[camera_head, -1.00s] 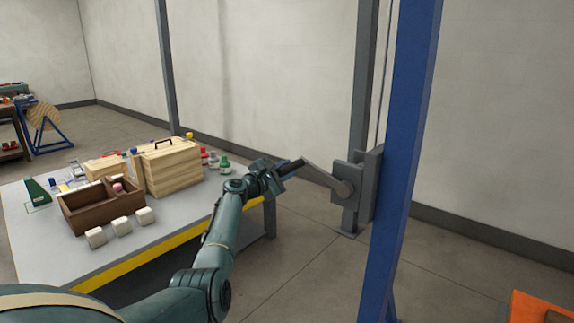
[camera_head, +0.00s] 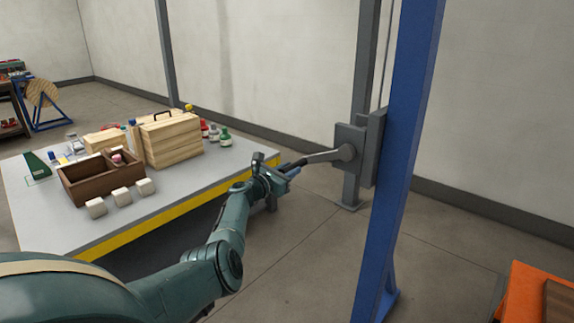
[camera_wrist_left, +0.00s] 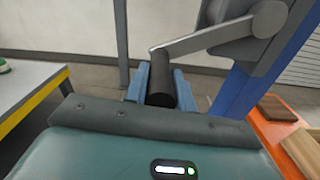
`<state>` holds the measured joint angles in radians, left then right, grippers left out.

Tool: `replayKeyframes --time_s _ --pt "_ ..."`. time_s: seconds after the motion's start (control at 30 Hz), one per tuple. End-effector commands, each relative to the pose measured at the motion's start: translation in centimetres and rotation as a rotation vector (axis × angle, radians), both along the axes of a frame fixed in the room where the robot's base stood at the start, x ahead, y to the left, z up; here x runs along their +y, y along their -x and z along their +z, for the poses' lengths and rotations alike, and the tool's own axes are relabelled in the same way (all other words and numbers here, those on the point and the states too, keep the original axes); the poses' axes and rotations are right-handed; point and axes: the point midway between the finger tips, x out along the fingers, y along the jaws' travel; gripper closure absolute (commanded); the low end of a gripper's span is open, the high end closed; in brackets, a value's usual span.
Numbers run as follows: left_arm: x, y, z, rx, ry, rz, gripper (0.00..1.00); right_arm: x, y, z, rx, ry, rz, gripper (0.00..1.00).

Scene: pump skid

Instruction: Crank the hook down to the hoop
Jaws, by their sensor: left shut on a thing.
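The winch crank's grey arm (camera_head: 322,157) runs from a round hub (camera_head: 347,152) on a grey winch box (camera_head: 350,140) out to the left, with its handle end slightly lower than the hub. My left gripper (camera_head: 284,171) is shut on the crank's black handle (camera_head: 297,163). In the left wrist view the black handle (camera_wrist_left: 161,80) sits between the two blue fingers, below the crank arm (camera_wrist_left: 205,38). The hook and the hoop are not in view. My right gripper is not in view.
A blue post (camera_head: 400,150) stands just right of the winch box. A grey table (camera_head: 170,205) with a yellow edge stands left of my arm, carrying wooden boxes (camera_head: 170,140), white blocks and bottles. An orange surface (camera_head: 522,295) is at bottom right. The floor between is clear.

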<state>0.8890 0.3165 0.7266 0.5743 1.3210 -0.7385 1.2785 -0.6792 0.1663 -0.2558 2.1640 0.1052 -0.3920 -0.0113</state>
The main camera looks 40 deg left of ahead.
Motion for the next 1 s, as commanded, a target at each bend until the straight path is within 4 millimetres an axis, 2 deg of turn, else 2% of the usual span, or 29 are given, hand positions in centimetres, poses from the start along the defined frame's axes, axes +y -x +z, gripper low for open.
replayKeyframes --time_s 0.13,0.6,0.63,0.87,1.0 --pt "-0.25 0.08 -0.73 0.007 0.031 0.001 1.0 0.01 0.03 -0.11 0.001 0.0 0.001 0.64" --pt "-0.41 0.09 -0.92 0.009 0.039 -0.001 1.0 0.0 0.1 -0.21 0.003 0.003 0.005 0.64" --pt "-0.41 0.09 -0.91 0.009 0.039 -0.001 0.73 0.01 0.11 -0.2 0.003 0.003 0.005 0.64" --pt "-0.4 0.05 -0.77 0.006 0.04 -0.002 0.54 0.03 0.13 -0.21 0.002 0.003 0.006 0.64" --pt "-0.4 0.04 -0.7 0.005 0.04 -0.002 0.53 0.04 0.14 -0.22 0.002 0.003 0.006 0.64"
